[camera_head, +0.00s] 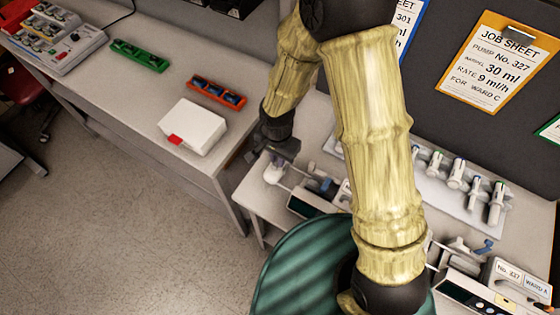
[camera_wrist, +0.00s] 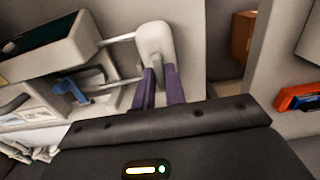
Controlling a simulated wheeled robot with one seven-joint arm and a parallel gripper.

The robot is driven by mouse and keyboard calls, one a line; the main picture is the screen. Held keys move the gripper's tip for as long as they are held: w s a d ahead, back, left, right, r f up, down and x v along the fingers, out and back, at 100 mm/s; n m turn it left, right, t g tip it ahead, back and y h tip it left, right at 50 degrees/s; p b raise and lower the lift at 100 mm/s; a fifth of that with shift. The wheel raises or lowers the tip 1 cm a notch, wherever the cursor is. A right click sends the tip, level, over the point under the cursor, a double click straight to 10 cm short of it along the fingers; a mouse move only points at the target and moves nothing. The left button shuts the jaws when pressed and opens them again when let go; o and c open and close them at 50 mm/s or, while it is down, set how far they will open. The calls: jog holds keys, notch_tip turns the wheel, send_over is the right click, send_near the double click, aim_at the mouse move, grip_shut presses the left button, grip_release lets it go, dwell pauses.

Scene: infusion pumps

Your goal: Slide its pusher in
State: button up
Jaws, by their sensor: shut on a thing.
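The pusher (camera_wrist: 154,40) is a pale rounded block at the end of rods that run out from the pump. In the wrist view the pump (camera_wrist: 50,45) lies at left, with a dark screen and a blue clamp (camera_wrist: 70,90). A gap with bare rods shows between the pump body and the pusher. My gripper (camera_wrist: 159,82) has its purple fingers shut on the pusher. In the head view the pusher (camera_head: 274,172) is just below my dark gripper (camera_head: 281,157), left of the pump (camera_head: 308,206). My arm hides part of this pump.
A second pump (camera_head: 490,285), labelled No. 327, stands at lower right. Several syringes lie on a tray (camera_head: 440,190). A white box (camera_head: 193,127), a red rack (camera_head: 216,91) and a green rack (camera_head: 139,55) are on the left bench. The job sheet (camera_head: 500,62) hangs behind.

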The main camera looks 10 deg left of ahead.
jog(key=shift+d, duration=0.1)
jog(key=shift+s+d+b, duration=0.15)
jog(key=shift+s+d, duration=0.15)
jog(key=shift+d, duration=0.4)
jog(key=shift+s+d+b, duration=0.2)
jog(key=shift+s+d, duration=0.15)
jog(key=shift+d, duration=0.35)
jog(key=shift+s+d+b, duration=0.15)
jog(key=shift+s+d, duration=0.15)
jog(key=shift+d, duration=0.4)
jog(key=shift+s+d, duration=0.1)
jog(key=shift+d, duration=0.2)
jog(key=o, duration=0.6)
jog(key=shift+c, duration=0.2)
jog(key=shift+r, duration=0.1)
notch_tip(320, 180, up, 7)
jog(key=p, duration=0.5)
